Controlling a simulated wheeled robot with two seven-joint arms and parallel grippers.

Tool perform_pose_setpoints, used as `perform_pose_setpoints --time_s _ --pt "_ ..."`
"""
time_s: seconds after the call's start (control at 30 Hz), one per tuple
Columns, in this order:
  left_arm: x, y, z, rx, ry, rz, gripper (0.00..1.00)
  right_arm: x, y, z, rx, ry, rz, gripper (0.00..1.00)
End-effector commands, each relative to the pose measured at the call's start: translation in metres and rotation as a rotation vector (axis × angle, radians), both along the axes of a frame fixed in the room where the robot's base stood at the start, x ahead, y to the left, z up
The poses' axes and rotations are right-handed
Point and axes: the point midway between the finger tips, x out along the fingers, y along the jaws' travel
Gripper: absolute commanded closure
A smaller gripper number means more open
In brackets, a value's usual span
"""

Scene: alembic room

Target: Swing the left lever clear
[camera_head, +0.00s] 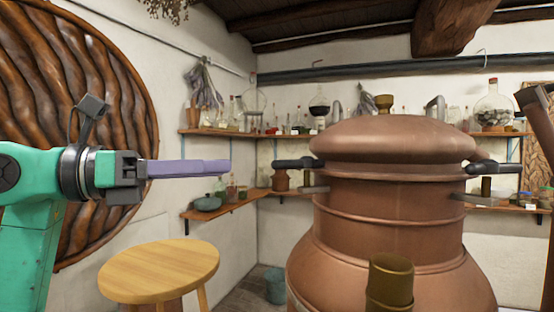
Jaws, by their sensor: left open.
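The large copper alembic (385,215) stands right of centre with its domed lid (388,140) on top. The left lever (298,163) is a dark handle sticking out to the left from just under the lid. The right lever (495,167) sticks out on the opposite side. My left gripper (228,166), with pale purple fingers, is open and empty. It points right at about the lever's height, and a gap shows between its tips and the lever. The fingers overlap in this view, so their spacing is hard to see. My right gripper is not in view.
A round wooden stool (160,270) stands below my left gripper. Wall shelves (222,132) with bottles and jars run behind. A brass spout (389,285) rises at the alembic's front. A bucket (275,285) sits on the floor between stool and alembic.

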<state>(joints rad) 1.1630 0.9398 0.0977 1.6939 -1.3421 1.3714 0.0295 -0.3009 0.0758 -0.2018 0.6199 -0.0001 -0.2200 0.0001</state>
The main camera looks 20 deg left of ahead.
Motion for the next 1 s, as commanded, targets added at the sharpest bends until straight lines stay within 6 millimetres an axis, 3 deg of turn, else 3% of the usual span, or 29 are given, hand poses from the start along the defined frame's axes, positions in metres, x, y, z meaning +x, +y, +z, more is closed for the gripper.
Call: perform_pose_setpoints --time_s 0.03,0.33,0.5,0.73,0.87,1.0 --pt "0.008 -0.011 0.006 0.000 0.003 -0.006 0.51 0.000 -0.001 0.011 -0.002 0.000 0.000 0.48" --pt "0.057 -0.067 0.006 -0.003 0.001 -0.007 0.51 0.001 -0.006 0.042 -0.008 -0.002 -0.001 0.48" --pt "0.069 -0.080 0.002 -0.002 0.000 -0.004 0.51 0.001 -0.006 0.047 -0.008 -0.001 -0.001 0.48" --pt "0.070 -0.080 0.000 -0.002 0.000 -0.003 0.51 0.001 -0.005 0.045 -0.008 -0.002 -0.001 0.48" --pt "0.069 -0.080 0.000 -0.002 0.000 -0.004 1.00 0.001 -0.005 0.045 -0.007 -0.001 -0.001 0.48" --pt "0.069 -0.080 0.000 -0.002 0.000 -0.004 1.00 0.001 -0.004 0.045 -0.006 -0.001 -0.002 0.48"
